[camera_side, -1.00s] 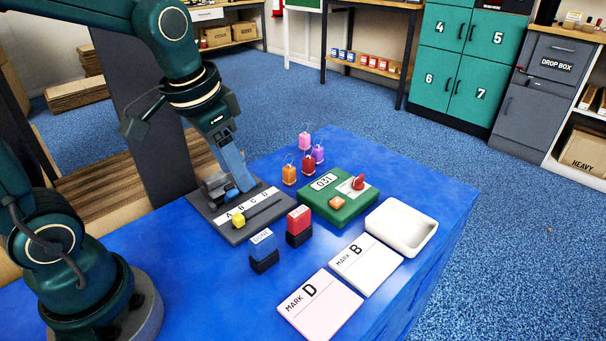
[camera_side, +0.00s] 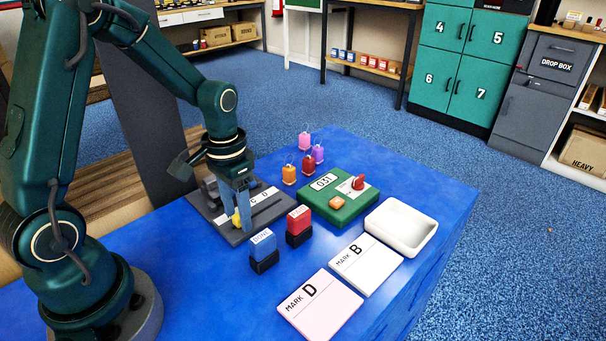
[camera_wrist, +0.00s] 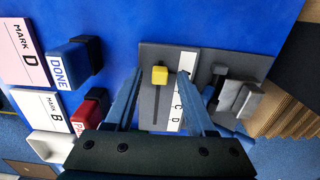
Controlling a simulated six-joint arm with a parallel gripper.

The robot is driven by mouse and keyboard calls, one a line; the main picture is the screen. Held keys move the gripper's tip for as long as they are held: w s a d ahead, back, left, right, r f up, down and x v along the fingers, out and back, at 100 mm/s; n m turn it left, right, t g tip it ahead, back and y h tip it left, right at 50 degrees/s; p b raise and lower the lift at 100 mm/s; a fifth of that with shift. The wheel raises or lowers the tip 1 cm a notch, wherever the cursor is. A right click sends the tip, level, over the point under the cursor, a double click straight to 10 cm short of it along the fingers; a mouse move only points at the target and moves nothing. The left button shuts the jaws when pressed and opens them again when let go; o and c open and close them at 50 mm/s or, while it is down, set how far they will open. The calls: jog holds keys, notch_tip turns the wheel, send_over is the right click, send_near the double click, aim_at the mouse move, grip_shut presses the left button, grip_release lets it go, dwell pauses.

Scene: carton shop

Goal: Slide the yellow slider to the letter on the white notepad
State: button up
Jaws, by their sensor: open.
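The yellow slider (camera_side: 236,221) stands at the A end of a slot in the grey letter board (camera_side: 224,236), partly hidden by a finger in the side view. In the wrist view the slider (camera_wrist: 159,76) is at the top end of the slot. My gripper (camera_side: 239,221) is open. In the wrist view its fingers (camera_wrist: 160,78) are spread on either side of the slider, apart from it. The letter strip (camera_wrist: 189,65) shows C and D; the rest is covered by a finger. The white notepad (camera_side: 366,266) reads MARK B.
A pink notepad (camera_side: 319,308) reads MARK D. Blue (camera_side: 263,246) and red (camera_side: 299,222) stamps stand close to the board. A green box (camera_side: 338,206), a white tray (camera_side: 402,228) and several small coloured tags (camera_side: 289,175) are farther right.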

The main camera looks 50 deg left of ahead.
grip_shut()
dwell(1.4)
